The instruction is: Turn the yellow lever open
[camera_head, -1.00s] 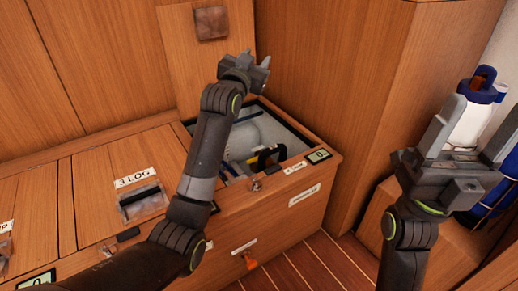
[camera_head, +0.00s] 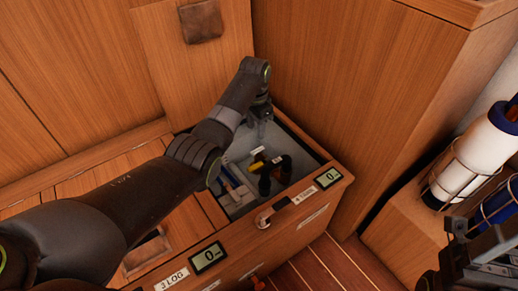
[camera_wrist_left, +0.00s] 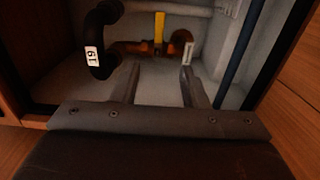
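The yellow lever (camera_wrist_left: 159,30) stands upright in the left wrist view, on a brass-orange valve and pipe (camera_wrist_left: 130,47) inside the open locker. My left gripper (camera_wrist_left: 160,80) is open and empty. Its two fingers point toward the valve, one to each side of the lever's line, and are apart from it. In the head view my left gripper (camera_head: 262,112) reaches down into the far part of the locker opening, its fingertips hard to make out. My right gripper (camera_head: 485,262) shows only in part at the lower right corner, and its fingers cannot be made out.
A black hose (camera_wrist_left: 99,45) with a white number label bends down left of the valve. A blue line (camera_wrist_left: 238,55) runs along the right. The locker's wooden front rim (camera_head: 315,187) bears a small display. Bottles in a wire rack (camera_head: 475,160) stand at the right.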

